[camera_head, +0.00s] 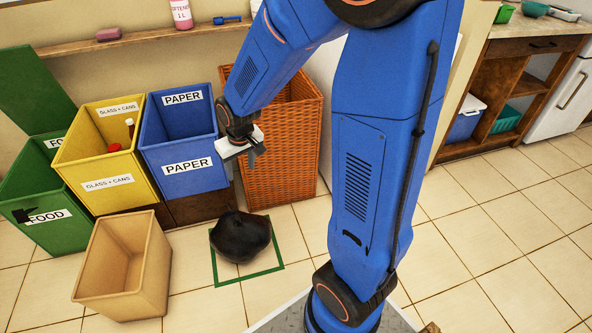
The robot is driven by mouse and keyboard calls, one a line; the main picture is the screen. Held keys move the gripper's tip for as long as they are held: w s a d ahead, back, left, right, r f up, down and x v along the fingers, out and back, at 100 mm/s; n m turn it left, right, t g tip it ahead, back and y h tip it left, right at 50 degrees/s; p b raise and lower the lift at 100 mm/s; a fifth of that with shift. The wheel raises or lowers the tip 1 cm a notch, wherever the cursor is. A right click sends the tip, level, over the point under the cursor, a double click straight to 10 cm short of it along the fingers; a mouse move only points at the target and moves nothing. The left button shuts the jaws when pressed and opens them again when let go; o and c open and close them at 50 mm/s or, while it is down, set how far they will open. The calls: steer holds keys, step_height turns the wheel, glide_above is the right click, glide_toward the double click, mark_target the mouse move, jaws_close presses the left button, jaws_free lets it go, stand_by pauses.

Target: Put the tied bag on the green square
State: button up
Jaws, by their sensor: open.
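The tied bag (240,236) is a dark, rounded black bag resting on the floor. It sits inside the green square (251,278), a green outline on the tiles; the bag covers its back middle part. My gripper (252,158) is above and slightly right of the bag, clear of it, in front of the blue bin and the wicker basket. It is open and holds nothing that I can see. My blue arm reaches down to it from the upper right.
A tan open box (127,265) stands left of the square. Behind are a green food bin (48,215), a yellow glass and cans bin (108,183), a blue paper bin (186,165) and a wicker basket (287,150). The floor at right is clear.

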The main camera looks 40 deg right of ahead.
steer(key=s+d+r+t, duration=0.1)
steer(key=s+r, duration=0.7)
steer(key=s, duration=0.4)
steer(key=s+d+r+t, duration=0.1)
steer(key=s+d+r, duration=0.1)
steer(key=s+r, duration=0.7)
steer(key=s, duration=0.4)
steer(key=shift+s+d+m, duration=0.15)
steer(key=shift+d+m, duration=0.1)
steer(key=shift+m, duration=0.05)
